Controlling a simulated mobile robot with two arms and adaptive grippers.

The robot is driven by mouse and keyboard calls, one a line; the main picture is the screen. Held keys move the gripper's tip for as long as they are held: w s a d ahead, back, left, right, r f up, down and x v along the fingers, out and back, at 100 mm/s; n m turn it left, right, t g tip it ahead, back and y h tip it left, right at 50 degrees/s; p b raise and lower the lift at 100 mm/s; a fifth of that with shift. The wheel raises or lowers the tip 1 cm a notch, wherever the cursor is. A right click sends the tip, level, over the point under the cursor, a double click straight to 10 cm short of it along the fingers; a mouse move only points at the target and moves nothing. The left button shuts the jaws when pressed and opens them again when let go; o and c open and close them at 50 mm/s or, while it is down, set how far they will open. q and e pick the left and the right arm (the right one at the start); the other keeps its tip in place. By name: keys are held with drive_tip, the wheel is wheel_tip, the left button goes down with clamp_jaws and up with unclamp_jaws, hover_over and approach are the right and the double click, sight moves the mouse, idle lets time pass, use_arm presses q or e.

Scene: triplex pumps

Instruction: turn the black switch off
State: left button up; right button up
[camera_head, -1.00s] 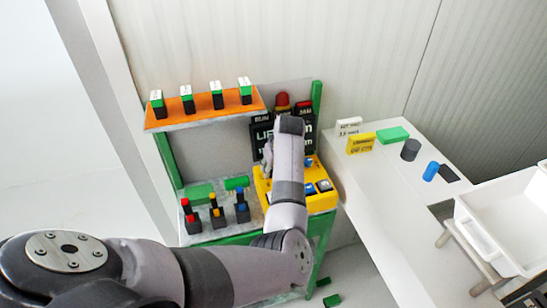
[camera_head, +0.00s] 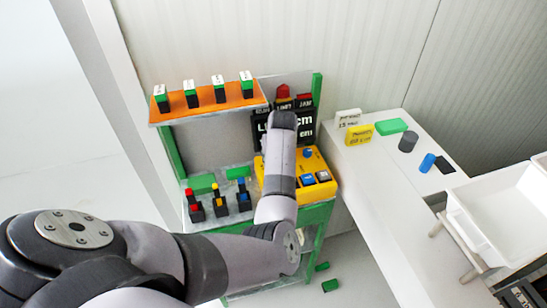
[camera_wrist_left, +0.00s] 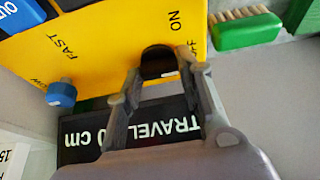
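The black switch (camera_wrist_left: 157,62) is a dark round knob on the yellow control box (camera_wrist_left: 105,45), beside the printed words ON and OFF, in the left wrist view. My left gripper (camera_wrist_left: 166,72) is open, with one finger on each side of the switch. The left finger looks very close to the knob; I cannot tell whether it touches. In the head view the yellow box (camera_head: 321,190) stands on the green-framed bench, and my left arm covers its left part, the black switch and the gripper's fingers. My right gripper does not show.
A blue knob (camera_wrist_left: 62,94) and a black TRAVEL display (camera_wrist_left: 85,135) are close to the gripper, as is a green brush (camera_wrist_left: 245,28). Several small levers (camera_head: 218,204) stand left of the box. A white table (camera_head: 385,190) is at the right.

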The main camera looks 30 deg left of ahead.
use_arm(q)
drive_tip(key=shift+o, duration=0.7)
